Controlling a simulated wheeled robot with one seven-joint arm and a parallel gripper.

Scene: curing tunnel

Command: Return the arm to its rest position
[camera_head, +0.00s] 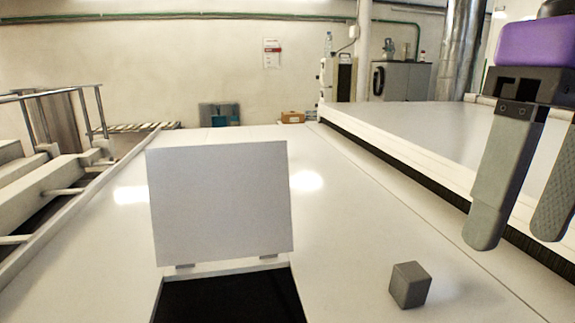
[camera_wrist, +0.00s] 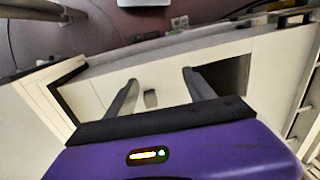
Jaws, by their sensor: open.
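My gripper (camera_head: 516,238) hangs at the right of the head view, above the white surface. Its two grey fingers point down and stand apart with nothing between them. The purple wrist body (camera_head: 536,42) is above them at the top right edge. A small grey cube (camera_head: 410,285) lies on the white surface (camera_head: 345,230), below and left of the fingers and apart from them. In the wrist view the cube (camera_wrist: 151,98) shows between the fingers, beyond them.
A white lid (camera_head: 220,200) stands raised behind a dark opening (camera_head: 230,300) in the surface. A raised white bed (camera_head: 420,130) with a dark side strip runs along the right. Rails (camera_head: 60,95) stand at the left. Open surface lies between lid and cube.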

